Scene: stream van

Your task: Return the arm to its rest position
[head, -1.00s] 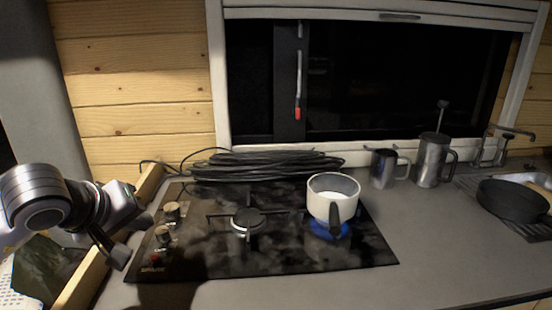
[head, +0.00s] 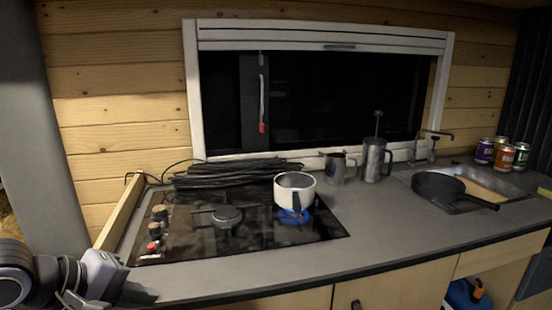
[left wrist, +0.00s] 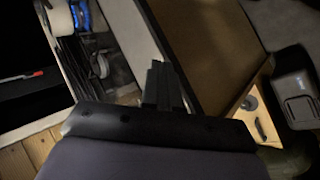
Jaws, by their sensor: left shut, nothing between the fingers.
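My left arm enters at the lower left of the head view. Its gripper (head: 108,285) is low, beside the left front of the counter (head: 210,287), clear of the stove. In the left wrist view the two dark fingers (left wrist: 160,85) lie together, with nothing between them. My right gripper is in neither view.
A white pot (head: 295,188) stands on a lit blue burner of the black stove (head: 185,240). Coiled cable (head: 235,175) lies behind it. Two metal jugs (head: 375,160), a dark pan (head: 440,187) and several cans (head: 505,157) stand rightward. A wooden ledge (head: 122,212) edges the counter's left.

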